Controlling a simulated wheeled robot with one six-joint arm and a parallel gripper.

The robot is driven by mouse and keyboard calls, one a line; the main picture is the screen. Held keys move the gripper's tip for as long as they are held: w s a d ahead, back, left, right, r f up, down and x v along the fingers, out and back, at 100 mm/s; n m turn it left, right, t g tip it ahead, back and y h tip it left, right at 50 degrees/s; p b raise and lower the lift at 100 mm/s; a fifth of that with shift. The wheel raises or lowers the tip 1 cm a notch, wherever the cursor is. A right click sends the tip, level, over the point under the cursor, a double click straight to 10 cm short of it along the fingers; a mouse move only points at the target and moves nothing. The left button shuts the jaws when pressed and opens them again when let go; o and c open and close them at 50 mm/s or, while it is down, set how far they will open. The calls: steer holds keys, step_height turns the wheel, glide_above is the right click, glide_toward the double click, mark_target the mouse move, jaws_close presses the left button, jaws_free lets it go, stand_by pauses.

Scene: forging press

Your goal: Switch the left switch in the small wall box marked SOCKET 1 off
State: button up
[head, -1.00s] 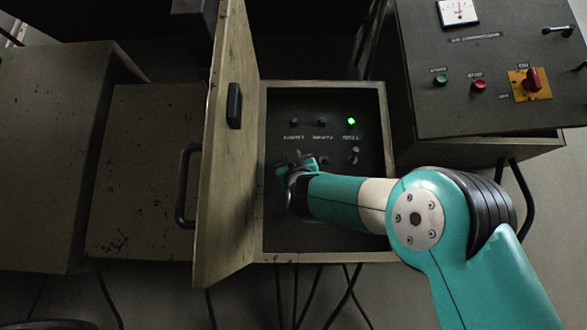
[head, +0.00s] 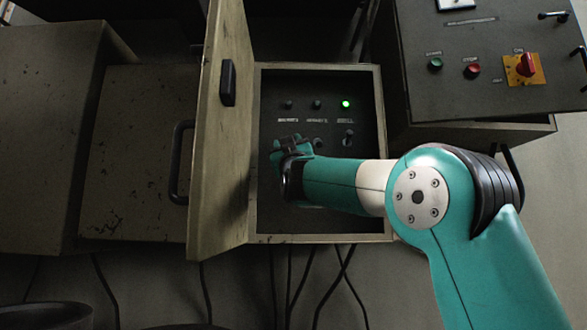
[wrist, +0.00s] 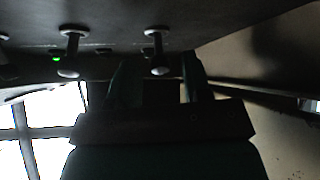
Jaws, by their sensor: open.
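The small wall box (head: 374,95) stands open in the head view, with three lamps over three switches; its labels are too blurred to read. My gripper (head: 287,142) is inside it, over the left switch, which it hides in the head view. In the wrist view, the left switch (wrist: 157,50) is a metal toggle with a rounded tip, and it appears between my two open fingers (wrist: 160,82). I cannot tell whether they touch it. The middle switch (wrist: 70,48) is beside it to the left in the wrist view. The left lamp (head: 288,104) is dark.
The right lamp (head: 346,104) glows green above the right switch (head: 348,137). The box's open door (head: 220,140) stands close on the left of my gripper. A console (head: 480,95) with buttons and a red rotary switch is at the right. Cables hang below.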

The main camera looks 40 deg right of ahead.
steer(key=b+v, duration=0.7)
steer(key=v, duration=0.8)
steer(key=shift+s+f, duration=0.25)
steer(key=shift+f, duration=0.05)
steer(key=shift+a, duration=0.15)
